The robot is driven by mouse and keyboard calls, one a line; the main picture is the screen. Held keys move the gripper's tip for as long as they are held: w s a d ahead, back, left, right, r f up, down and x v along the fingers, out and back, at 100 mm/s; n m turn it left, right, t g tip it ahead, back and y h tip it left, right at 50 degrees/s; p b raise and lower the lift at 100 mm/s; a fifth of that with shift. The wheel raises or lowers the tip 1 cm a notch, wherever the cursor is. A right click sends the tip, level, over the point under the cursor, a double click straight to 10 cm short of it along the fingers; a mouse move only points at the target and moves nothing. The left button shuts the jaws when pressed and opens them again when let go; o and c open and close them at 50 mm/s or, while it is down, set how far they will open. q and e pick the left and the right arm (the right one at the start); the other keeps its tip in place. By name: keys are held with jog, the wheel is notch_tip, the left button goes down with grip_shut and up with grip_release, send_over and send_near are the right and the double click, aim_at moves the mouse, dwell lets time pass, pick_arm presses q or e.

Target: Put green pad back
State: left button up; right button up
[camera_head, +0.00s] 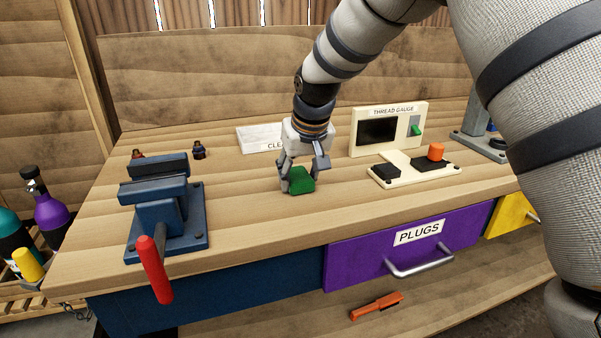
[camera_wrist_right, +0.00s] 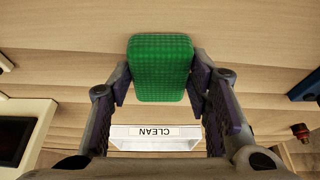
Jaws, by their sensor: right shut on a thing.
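The green pad (camera_head: 301,180) is between the fingers of my right gripper (camera_head: 304,172), low over the middle of the wooden workbench in the head view. In the right wrist view the green pad (camera_wrist_right: 160,68) is gripped from both sides by the fingers of my right gripper (camera_wrist_right: 160,85). I cannot tell whether the pad touches the bench top. A white tray labelled CLEAN (camera_head: 259,138) lies behind the gripper, partly hidden by it; it also shows in the right wrist view (camera_wrist_right: 155,143). My left gripper is not in view.
A blue vise (camera_head: 165,205) with a red handle stands at the left of the bench (camera_head: 265,225). A cream thread gauge (camera_head: 390,130) with an orange knob stands to the right. The purple PLUGS drawer (camera_head: 370,255) is below the front edge. Small dark fittings (camera_head: 199,150) lie behind the vise.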

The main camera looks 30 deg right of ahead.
jog(key=shift+f, duration=0.1)
jog(key=o, duration=1.2)
jog(key=shift+w, duration=0.1)
jog(key=shift+r, duration=0.2)
jog(key=d+v, duration=0.1)
jog(key=v, duration=1)
jog(key=shift+s+a+r, duration=0.25)
jog(key=shift+a+r, duration=0.1)
jog(key=shift+a, duration=0.15)
